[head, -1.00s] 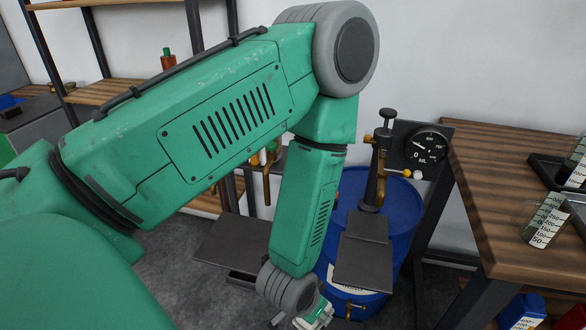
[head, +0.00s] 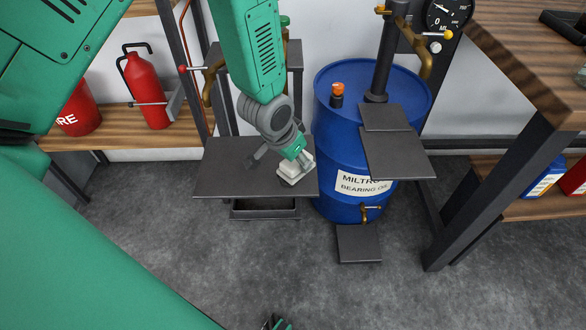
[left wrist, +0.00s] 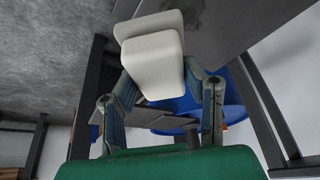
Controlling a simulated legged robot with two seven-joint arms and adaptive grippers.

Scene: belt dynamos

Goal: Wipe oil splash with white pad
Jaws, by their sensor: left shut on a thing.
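My left gripper (head: 292,153) is shut on a white pad (head: 293,172). The pad is over the right part of a dark grey plate (head: 225,178) left of the blue drum; I cannot tell whether they touch. In the left wrist view the pad (left wrist: 152,62) sits between the two fingers of my left gripper (left wrist: 160,85), in front of the plate (left wrist: 245,22). A faint darker patch (left wrist: 194,10) shows beside the pad there; I cannot tell if it is the oil splash. A small piece of my right gripper (head: 275,323) seems to show at the bottom edge.
A blue oil drum (head: 340,205) with a brass tap stands right of the plate. A dark pump column (head: 385,60) and a smaller plate (head: 398,155) rise above it. A wooden bench (head: 525,50) is at the right. A red extinguisher (head: 146,92) stands on the left shelf.

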